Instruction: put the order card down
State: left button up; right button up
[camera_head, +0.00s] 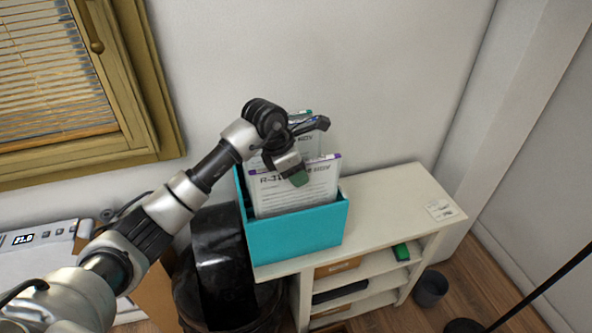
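A white card with a purple top edge (290,194), printed with text beginning "R-3", stands upright at the front of a teal box (300,232). Another white card with a green top edge (301,117) stands behind it. My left gripper (309,152) is over the box at the cards' upper part. Its fingers look spread apart, one with a green tip in front of the purple-edged card and the other higher up towards the back. Part of both cards is hidden behind the gripper. My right gripper is not in view.
The box stands on a cream shelf unit (385,205) against the wall. A small printed paper (440,210) lies on its right end, with clear top between. A black bin (225,275) stands left of the unit. A device with a display (30,240) is at far left.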

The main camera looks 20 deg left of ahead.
pick_arm(q)
jog(key=b+v, duration=0.2)
jog(key=v, duration=1)
jog(key=shift+r, duration=0.2)
